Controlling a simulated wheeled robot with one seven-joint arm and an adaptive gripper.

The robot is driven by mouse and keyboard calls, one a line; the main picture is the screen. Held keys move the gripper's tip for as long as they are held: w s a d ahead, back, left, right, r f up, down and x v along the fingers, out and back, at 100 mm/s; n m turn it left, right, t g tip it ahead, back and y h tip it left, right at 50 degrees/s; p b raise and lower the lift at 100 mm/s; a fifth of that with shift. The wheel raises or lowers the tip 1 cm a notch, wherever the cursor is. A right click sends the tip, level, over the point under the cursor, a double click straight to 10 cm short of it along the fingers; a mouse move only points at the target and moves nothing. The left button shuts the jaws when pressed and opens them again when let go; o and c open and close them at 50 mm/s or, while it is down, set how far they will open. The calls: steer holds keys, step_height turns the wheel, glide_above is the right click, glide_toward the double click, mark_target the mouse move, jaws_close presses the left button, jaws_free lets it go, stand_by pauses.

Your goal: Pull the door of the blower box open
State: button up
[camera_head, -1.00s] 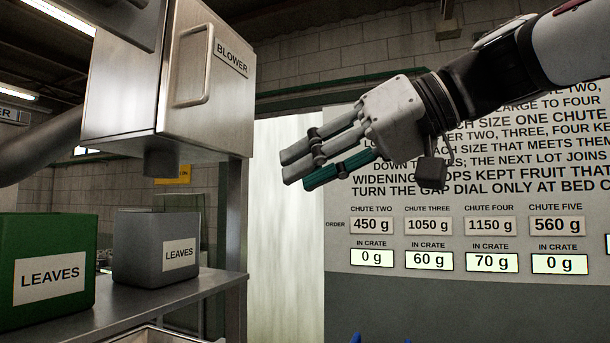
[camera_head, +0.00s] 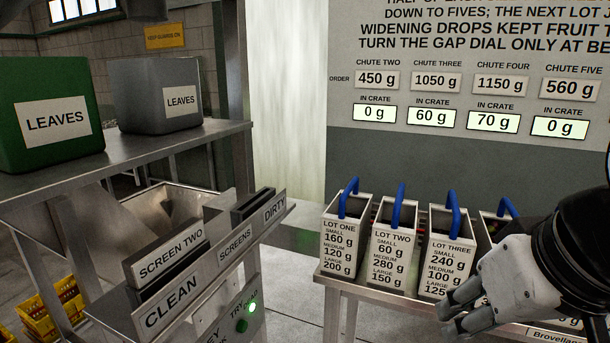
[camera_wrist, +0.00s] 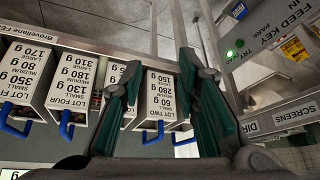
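The blower box and its door are not in view in either current picture. My gripper (camera_head: 462,312) is at the lower right of the head view, in front of the lot three box (camera_head: 447,262); depth between them is hard to judge. In the wrist view my gripper (camera_wrist: 160,62) has its two dark green fingers apart with nothing held between them. The lot two box (camera_wrist: 160,95) shows behind the gap, apparently not gripped.
Grey lot boxes with blue handles, such as lot one (camera_head: 344,240), stand on a metal bench. Green (camera_head: 40,85) and grey (camera_head: 150,75) leaves bins sit on a left shelf (camera_head: 205,132). A screens rack (camera_head: 215,250) stands below. Floor shows between rack and bench.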

steer(key=shift+s+d+f, duration=0.4)
steer(key=shift+d+f, duration=0.05)
steer(key=shift+f, duration=0.25)
jaws_close()
steer(key=w+a+r+n+t+y+b, duration=0.15)
steer(key=w+a+r+n, duration=0.25)
steer(key=r, duration=0.4)
steer(key=w+a+r+n+t+y, duration=0.2)
steer(key=w+a+r+n, duration=0.25)
steer(key=r, duration=0.45)
steer(key=w+a+r+n+t+y, duration=0.1)
steer(key=w+a+r+n, duration=0.35)
steer(key=r, duration=0.35)
steer(key=s+a+r+n+t+y+b, duration=0.1)
steer(key=a+r+n+y, duration=0.45)
steer(key=r, duration=0.85)
steer(key=s+a+r+n+t+y+b, duration=0.1)
steer(key=a+r+n+y, duration=0.2)
steer(key=a+r+n, duration=0.85)
steer(key=w+a+r+m+p, duration=0.2)
steer(key=w+a+p, duration=0.2)
steer(key=w, duration=0.2)
steer(key=shift+a+r, duration=0.2)
steer(key=shift+a, duration=0.2)
